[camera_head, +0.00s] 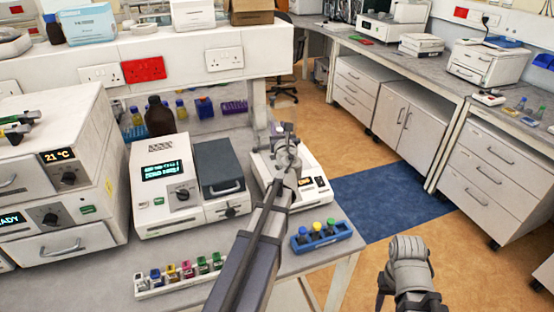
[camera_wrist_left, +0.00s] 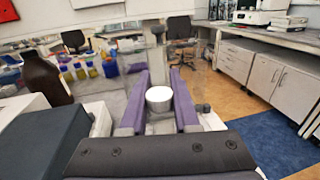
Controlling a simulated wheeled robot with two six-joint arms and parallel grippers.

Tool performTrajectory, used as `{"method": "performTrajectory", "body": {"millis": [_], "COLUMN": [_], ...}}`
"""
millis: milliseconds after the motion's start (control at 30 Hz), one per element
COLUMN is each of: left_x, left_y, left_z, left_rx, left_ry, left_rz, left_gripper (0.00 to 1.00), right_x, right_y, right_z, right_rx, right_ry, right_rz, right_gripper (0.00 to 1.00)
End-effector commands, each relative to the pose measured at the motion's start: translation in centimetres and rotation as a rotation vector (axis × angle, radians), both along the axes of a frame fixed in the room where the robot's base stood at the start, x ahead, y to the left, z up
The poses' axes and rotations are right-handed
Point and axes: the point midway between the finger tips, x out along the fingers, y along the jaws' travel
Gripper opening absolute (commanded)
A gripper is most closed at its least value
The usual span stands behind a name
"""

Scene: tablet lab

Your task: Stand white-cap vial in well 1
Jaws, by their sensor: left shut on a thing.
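My left gripper (camera_head: 284,138) is raised over the white device with a small orange display (camera_head: 314,193). In the left wrist view its purple fingers (camera_wrist_left: 158,100) are shut on the white-cap vial (camera_wrist_left: 158,94), whose round white cap shows between them. The vial's body is mostly hidden, and in the head view I cannot make the vial out clearly. My right gripper (camera_head: 384,290) is low at the right, partly hidden and cut by the frame's bottom edge. I cannot tell which well is well 1; no well number is readable.
A blue rack (camera_head: 338,245) holds blue, yellow and green-capped vials at the bench's right edge. A white strip rack (camera_head: 150,292) holds several coloured-cap vials. A white instrument (camera_head: 162,190) with a dark lid (camera_head: 221,165) stands left of the gripper. A brown bottle (camera_head: 159,117) stands behind it.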

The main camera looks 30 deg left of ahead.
Motion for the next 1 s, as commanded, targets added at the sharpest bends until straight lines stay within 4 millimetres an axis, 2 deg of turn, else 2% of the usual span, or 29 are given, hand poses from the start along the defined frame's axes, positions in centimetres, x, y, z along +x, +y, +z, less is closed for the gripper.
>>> {"method": "performTrajectory", "body": {"millis": [33, 300, 567, 867, 1000], "left_x": [0.0, 0.0, 0.0, 0.0, 0.0], "left_y": [0.0, 0.0, 0.0, 0.0, 0.0], "left_z": [-1.4, -5.1, -5.4, -8.8, -9.0], "left_rx": [0.000, 0.000, 0.000, 0.000, 0.000], "left_ry": [0.000, 0.000, 0.000, 0.000, 0.000], "left_rz": [0.000, 0.001, 0.001, 0.001, 0.001], "left_gripper": [0.00, 0.00, 0.00, 0.00, 0.00], "right_x": [0.0, 0.0, 0.0, 0.0, 0.0], "right_y": [0.0, 0.0, 0.0, 0.0, 0.0], "right_z": [-1.4, -5.1, -5.4, -8.8, -9.0], "right_rx": [0.000, 0.000, 0.000, 0.000, 0.000], "right_ry": [0.000, 0.000, 0.000, 0.000, 0.000], "right_rz": [0.000, 0.000, 0.000, 0.000, 0.000], "right_gripper": [0.50, 0.50, 0.50, 0.50, 0.50]}}
